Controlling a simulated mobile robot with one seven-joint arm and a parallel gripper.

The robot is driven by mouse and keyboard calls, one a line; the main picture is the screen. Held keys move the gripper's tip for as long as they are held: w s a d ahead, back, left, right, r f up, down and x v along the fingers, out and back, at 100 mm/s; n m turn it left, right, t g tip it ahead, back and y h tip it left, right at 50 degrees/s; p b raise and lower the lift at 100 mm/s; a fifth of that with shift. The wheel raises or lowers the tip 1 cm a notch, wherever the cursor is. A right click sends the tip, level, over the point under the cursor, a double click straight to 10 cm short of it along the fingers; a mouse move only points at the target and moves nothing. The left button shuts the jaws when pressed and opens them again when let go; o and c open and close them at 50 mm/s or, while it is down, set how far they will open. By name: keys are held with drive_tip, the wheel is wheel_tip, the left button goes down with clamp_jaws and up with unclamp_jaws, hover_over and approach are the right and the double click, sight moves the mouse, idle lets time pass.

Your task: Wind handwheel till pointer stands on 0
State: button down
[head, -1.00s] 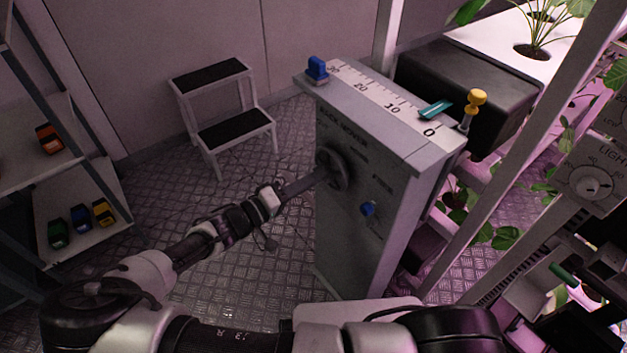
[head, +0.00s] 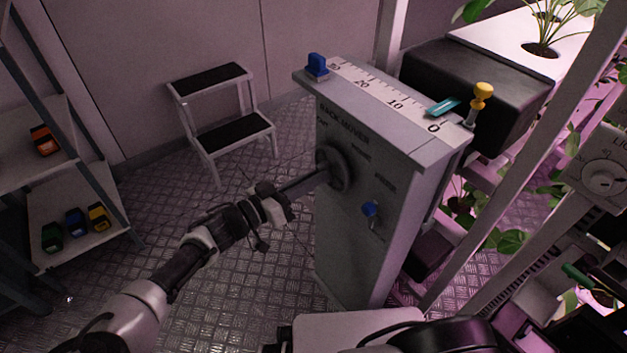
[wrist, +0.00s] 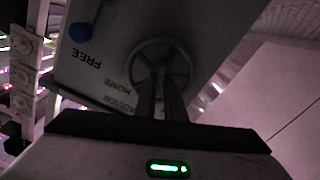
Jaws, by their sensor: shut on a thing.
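The grey rack-mover box (head: 365,240) stands upright in the middle of the head view. Its dark round handwheel (head: 342,160) is on the front face and also shows in the wrist view (wrist: 187,52). My gripper (head: 322,174) reaches it from the left and is shut on the handwheel, its fingers meeting near the hub in the wrist view (wrist: 161,75). The white scale (head: 380,92) on top runs from 30 at the left to 0 at the right. The teal pointer (head: 443,107) stands between 10 and 0, close to 0 but a little short of it.
A blue knob (head: 370,209) sits below right of the wheel, by the word FREE. A step stool (head: 222,120) and a shelf (head: 85,238) are at the left.

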drive_tip(key=shift+a+m, duration=0.1)
drive_tip(key=shift+m, duration=0.2)
drive_tip(key=c, duration=1.8)
unclamp_jaws()
drive_tip(key=shift+c, duration=0.2)
drive_tip(key=p+v, duration=0.1)
drive_tip(key=v, duration=1.6)
drive_tip(key=shift+s+p, duration=0.2)
drive_tip(key=shift+p, duration=0.15)
drive_tip(key=shift+a, duration=0.15)
